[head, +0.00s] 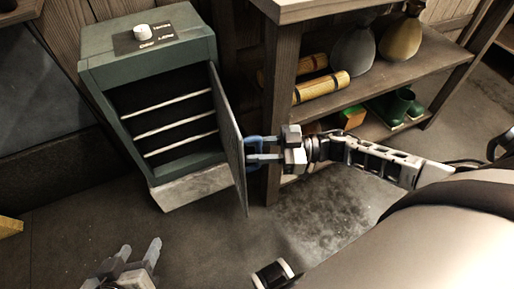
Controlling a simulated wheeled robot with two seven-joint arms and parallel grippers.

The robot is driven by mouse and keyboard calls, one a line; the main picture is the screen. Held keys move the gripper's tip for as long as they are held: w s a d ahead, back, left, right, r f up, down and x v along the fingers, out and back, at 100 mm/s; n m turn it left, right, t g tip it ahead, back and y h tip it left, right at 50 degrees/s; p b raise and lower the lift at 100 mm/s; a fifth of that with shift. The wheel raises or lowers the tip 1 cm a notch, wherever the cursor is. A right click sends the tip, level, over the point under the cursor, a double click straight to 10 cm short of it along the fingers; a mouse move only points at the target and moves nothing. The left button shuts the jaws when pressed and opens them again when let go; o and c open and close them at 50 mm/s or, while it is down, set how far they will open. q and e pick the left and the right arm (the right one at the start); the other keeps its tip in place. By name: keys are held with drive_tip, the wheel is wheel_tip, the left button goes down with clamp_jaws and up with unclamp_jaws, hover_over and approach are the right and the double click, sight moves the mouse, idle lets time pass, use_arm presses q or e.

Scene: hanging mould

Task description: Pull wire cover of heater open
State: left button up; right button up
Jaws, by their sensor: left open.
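The heater (130,75) is a green box with a white knob on top, standing on a pale block at the left. Its front shows a dark inside with several pale bars. The wire cover (228,140) is a thin grey panel, swung open at the heater's right side and seen nearly edge-on. A blue handle (252,139) is on its outer face. My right gripper (264,150) is at the handle, its fingers apart; whether they touch it is unclear. My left gripper (139,252) is open and empty at the bottom left, well below the heater.
A wooden shelf (283,95) stands close behind my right gripper, holding vases (401,38), yellow rolls (321,87) and green boots (399,105). The floor (190,235) in front of the heater is clear. A yellow object (10,226) lies at the left edge.

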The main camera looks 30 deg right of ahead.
use_arm(q)
drive_tip(key=shift+f, duration=0.1)
drive_tip(key=shift+w, duration=0.1)
use_arm(e)
drive_tip(key=v, duration=1.6)
drive_tip(key=shift+w, duration=0.1)
drive_tip(key=w+a+r+m+t+h+p, duration=0.3)
drive_tip(key=a+r+m+t+h+p, duration=0.4)
drive_tip(key=a+r+p, duration=0.65)
use_arm(q)
drive_tip(key=s+a+r+y+p, duration=0.1)
drive_tip(key=a+r+p, duration=0.1)
drive_tip(key=r+p, duration=0.4)
drive_tip(key=s+a+r+y+p, duration=0.1)
drive_tip(key=a+r+p, duration=0.1)
drive_tip(key=r+p, duration=0.5)
wheel_tip(320, 180, up, 6)
drive_tip(key=shift+s+a+f, duration=0.15)
drive_tip(key=shift+a+f, duration=0.1)
drive_tip(key=shift+a, duration=0.15)
use_arm(e)
drive_tip(key=s+a+r+m+g+h, duration=0.3)
drive_tip(key=s+a+g+h, duration=0.2)
drive_tip(key=s+a+h, duration=0.1)
drive_tip(key=shift+s, duration=0.55)
